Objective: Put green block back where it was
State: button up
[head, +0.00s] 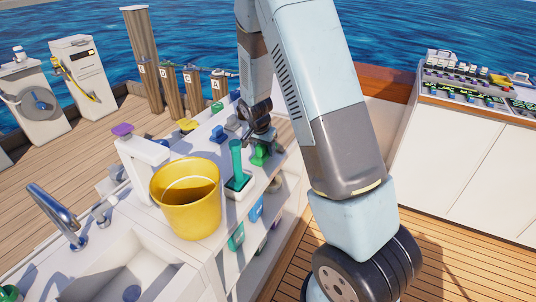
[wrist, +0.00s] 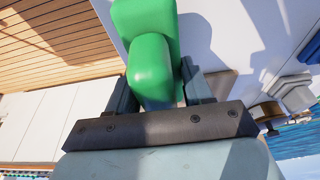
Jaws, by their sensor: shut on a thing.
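The green block (head: 259,154) is over the white counter (head: 207,145) in the head view, partly covered by my gripper (head: 262,137). In the wrist view my gripper (wrist: 158,95) is shut on the green block (wrist: 150,62), with one finger on each side of its rounded narrow part. A wider green part extends beyond the fingers. I cannot tell whether the block touches the counter.
A tall teal piece (head: 236,160) stands close to the left of the green block. A yellow bucket (head: 185,200) is further left, near the sink (head: 135,275). A blue piece (head: 217,133) lies behind. Shelves below hold several coloured things.

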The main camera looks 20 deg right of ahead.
notch_tip(320, 180, down, 3)
jog(key=shift+r, duration=0.1)
jog(key=o, duration=1.2)
